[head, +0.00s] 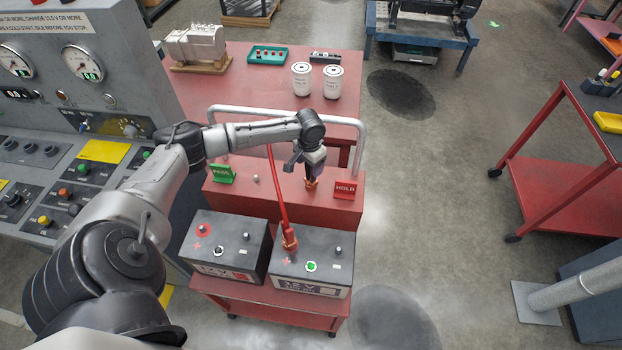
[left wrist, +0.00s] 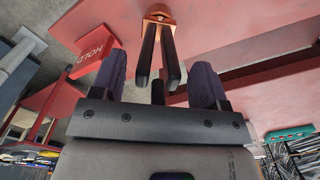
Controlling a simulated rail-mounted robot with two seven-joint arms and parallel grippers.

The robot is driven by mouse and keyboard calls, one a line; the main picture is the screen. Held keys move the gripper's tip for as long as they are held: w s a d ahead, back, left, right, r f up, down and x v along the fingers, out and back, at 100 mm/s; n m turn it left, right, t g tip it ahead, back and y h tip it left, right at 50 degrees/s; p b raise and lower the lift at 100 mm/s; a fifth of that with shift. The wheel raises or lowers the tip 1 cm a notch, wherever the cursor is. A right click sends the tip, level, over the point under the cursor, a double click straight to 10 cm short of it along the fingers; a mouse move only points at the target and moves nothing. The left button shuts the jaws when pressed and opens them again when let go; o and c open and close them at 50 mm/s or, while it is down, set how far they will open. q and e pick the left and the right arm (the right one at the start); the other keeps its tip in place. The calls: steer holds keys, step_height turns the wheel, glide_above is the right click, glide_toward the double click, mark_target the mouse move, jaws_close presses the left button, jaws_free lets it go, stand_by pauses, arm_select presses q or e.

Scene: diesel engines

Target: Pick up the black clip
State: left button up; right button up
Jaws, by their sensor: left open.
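The black clip (head: 310,184) has black handles and copper jaws. In the head view it stands on the red cart's raised shelf, left of the red HOLD sign, partly hidden by my gripper. My left gripper (head: 314,158) points down right over it. In the left wrist view, the clip's two black handles (left wrist: 148,55) reach between the open fingers of my left gripper (left wrist: 160,68), with a gap on each side. The copper jaws (left wrist: 157,17) lie beyond the fingertips. My right gripper is out of view.
A red clip (head: 289,238) with a red cable sits on the right battery (head: 325,251), near my arm. A second battery (head: 215,232) stands to its left. The HOLD sign (head: 346,190) and green sign (head: 222,174) flank the shelf. A metal rail (head: 355,125) runs behind.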

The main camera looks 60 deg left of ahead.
mark_target(311, 176)
arm_select(q)
steer(key=shift+f, duration=1.45)
steer(key=shift+r, duration=0.1)
jaws_close()
